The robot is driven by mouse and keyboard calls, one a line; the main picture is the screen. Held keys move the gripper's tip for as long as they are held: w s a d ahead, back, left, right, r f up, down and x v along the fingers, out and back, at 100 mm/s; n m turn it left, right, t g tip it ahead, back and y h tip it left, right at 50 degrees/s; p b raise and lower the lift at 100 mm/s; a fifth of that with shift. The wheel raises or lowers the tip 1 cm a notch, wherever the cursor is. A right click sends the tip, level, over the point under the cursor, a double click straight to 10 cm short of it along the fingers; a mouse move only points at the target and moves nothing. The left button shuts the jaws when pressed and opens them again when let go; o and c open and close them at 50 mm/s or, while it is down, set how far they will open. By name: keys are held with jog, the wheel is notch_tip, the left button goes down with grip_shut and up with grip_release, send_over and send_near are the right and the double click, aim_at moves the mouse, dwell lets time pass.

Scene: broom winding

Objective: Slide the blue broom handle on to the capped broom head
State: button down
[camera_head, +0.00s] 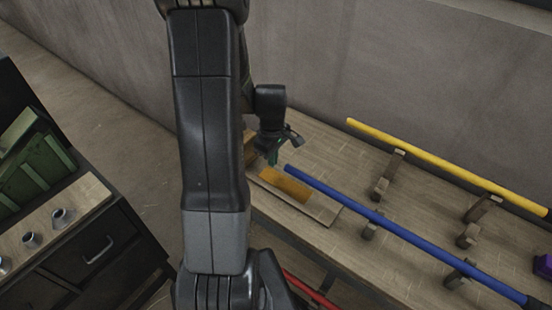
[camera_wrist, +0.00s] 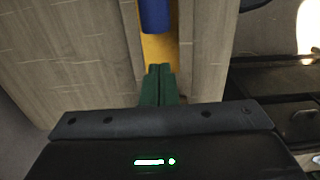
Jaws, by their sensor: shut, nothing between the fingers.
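The blue broom handle (camera_head: 405,226) lies across wooden supports on the bench, its near end at the left. That end also shows at the top of the wrist view (camera_wrist: 155,14). An orange-yellow piece (camera_head: 284,185) lies in a wooden holder just left of the handle's end, and it shows below the handle in the wrist view (camera_wrist: 160,48). I cannot make out a cap or bristles, so I cannot tell if it is the broom head. My gripper (camera_head: 280,155) is above the bench, near the handle's left end. Its green fingers (camera_wrist: 159,72) are shut and empty.
A yellow handle (camera_head: 440,164) lies on supports at the back, near the wall. A red handle (camera_head: 308,287) is low at the front. A purple object (camera_head: 543,264) is at the right edge. A dark drawer cabinet (camera_head: 95,255) stands at the left. My arm hides part of the bench.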

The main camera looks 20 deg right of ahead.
notch_tip(320, 180, up, 10)
jog(key=shift+w+b, duration=0.2)
jog(key=shift+b, duration=0.15)
jog(key=shift+a+f, duration=0.1)
notch_tip(320, 180, down, 10)
jog(key=shift+s+r+p, duration=0.1)
jog(key=shift+s+p, duration=0.05)
jog(key=shift+p, duration=0.3)
jog(key=s+d, duration=0.2)
jog(key=s, duration=0.1)
jog(key=shift+s, duration=0.2)
jog(key=shift+w+a+r, duration=0.1)
jog(key=shift+w, duration=0.1)
jog(key=shift+w+a+p, duration=0.2)
jog(key=shift+w+p, duration=0.1)
jog(key=shift+w, duration=0.25)
jog(key=shift+s, duration=0.1)
